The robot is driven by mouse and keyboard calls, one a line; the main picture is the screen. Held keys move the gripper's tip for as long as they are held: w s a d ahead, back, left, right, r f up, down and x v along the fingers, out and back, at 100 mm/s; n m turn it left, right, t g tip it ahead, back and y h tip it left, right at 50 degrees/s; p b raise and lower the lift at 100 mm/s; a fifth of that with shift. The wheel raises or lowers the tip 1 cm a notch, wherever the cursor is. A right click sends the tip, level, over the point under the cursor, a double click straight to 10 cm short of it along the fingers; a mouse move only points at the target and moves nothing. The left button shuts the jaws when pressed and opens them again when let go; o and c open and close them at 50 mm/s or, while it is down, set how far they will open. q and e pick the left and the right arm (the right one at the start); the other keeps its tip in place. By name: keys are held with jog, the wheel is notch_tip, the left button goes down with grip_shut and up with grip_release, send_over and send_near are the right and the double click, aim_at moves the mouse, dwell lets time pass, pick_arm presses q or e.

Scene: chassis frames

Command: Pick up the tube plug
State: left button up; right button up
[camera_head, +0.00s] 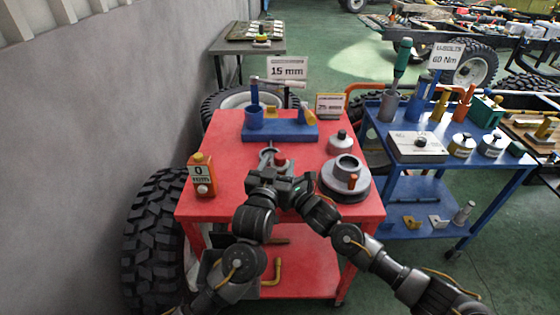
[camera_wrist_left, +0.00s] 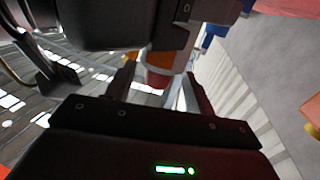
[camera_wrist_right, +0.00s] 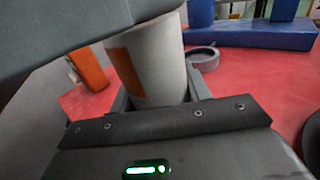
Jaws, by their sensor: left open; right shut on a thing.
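My right gripper (camera_wrist_right: 160,95) is shut on a pale grey tube (camera_wrist_right: 150,58) with an orange patch. The red tube plug (camera_wrist_left: 158,78) shows at the tube's end in the left wrist view, below an orange band. My left gripper (camera_wrist_left: 160,85) is open, with its fingers on either side of the plug; I cannot tell whether they touch it. In the head view both grippers meet above the red cart top, and a red piece, seemingly the plug (camera_head: 281,163), shows just beyond them. My wrists hide most of the tube there.
The red cart (camera_head: 225,150) carries a blue fixture (camera_head: 280,131), a grey round device (camera_head: 345,174), a small lidded pot (camera_head: 340,143) and an orange box (camera_head: 201,175). A grey ring (camera_wrist_right: 203,57) lies beyond the tube. A blue cart (camera_head: 390,125) with tools stands at the right.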

aim_at(280, 155)
pick_arm(q)
jog(key=shift+x, duration=1.25)
jog(key=c, duration=1)
notch_tip(280, 155, up, 10)
pick_arm(e)
jog(key=o, duration=1.2)
jog(key=shift+d, duration=0.1)
